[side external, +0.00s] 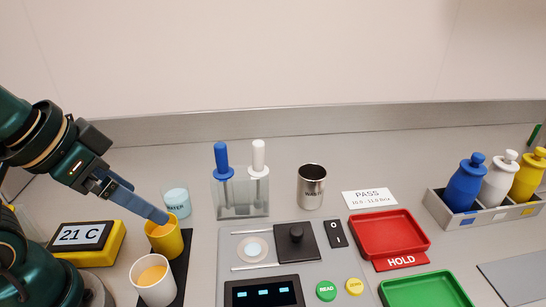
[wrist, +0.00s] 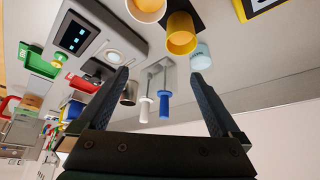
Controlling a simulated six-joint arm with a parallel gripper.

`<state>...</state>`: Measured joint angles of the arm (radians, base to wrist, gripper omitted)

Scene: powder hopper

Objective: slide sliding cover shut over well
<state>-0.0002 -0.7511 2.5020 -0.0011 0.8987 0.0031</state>
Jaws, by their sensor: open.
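The sliding cover (side external: 295,242), a dark square plate with a black knob, sits on the grey instrument between two rails. It lies to the right of the round pale well (side external: 252,249), which is uncovered. In the wrist view the well (wrist: 112,56) shows beside the left finger, and the dark cover (wrist: 98,69) is partly hidden by that finger. My gripper (side external: 165,216) is at the left, well apart from the cover, with its fingertips over or beside the yellow cup. In the wrist view my gripper (wrist: 160,74) has its fingers wide apart with nothing held between them.
Near my gripper stand a yellow cup (side external: 164,241), a white cup (side external: 153,284) with orange contents, and a water cup (side external: 176,202). A rack (side external: 240,205) with blue and white handled tools and a steel cup (side external: 311,187) stand behind the instrument. A red tray (side external: 389,236) lies right.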

